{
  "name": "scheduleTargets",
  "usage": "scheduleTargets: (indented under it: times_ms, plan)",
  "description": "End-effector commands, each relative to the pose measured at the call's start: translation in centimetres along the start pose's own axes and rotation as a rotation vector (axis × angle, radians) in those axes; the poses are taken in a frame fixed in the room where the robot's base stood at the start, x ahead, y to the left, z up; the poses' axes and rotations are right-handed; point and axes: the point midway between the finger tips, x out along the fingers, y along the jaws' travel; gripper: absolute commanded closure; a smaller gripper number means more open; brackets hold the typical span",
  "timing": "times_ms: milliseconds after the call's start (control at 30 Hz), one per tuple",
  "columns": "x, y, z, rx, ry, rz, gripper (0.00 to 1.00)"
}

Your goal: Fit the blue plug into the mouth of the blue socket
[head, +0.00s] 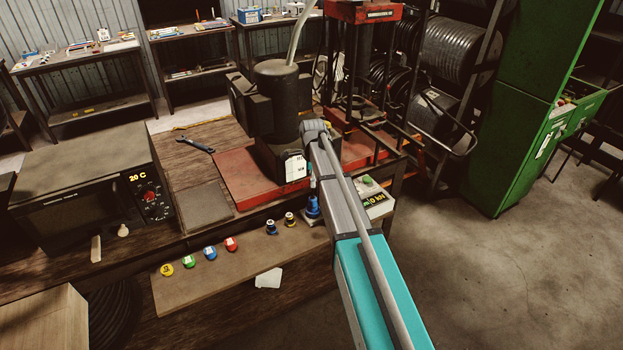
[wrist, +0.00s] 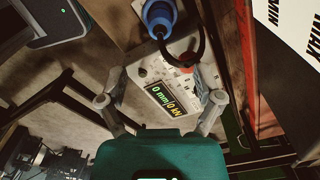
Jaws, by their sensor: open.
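A tall blue connector (head: 313,207) stands upright beside the control box. In the wrist view a blue cylindrical connector (wrist: 159,16) shows at the top edge, with a dark curved strap or cable beside it. I cannot tell for sure which is the plug and which the socket. My gripper (wrist: 167,86) is open and empty, its fingers apart over the control box. In the head view my arm hides its fingertips.
The control box (head: 377,202) has a lit display. Yellow (head: 167,270), green (head: 189,261) and red (head: 232,243) pieces line the board (head: 215,278). A dark press (head: 277,100) stands on the red base (head: 235,170). A microwave-like oven (head: 88,185) is at left.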

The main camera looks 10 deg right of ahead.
Motion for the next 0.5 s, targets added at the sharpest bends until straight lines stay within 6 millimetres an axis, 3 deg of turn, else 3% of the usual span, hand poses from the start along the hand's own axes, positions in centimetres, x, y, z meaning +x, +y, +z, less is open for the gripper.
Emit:
scheduleTargets:
  times_ms: [500]
  plan:
    - [0.0,0.64,-0.11,-0.027,0.0,0.0,0.16]
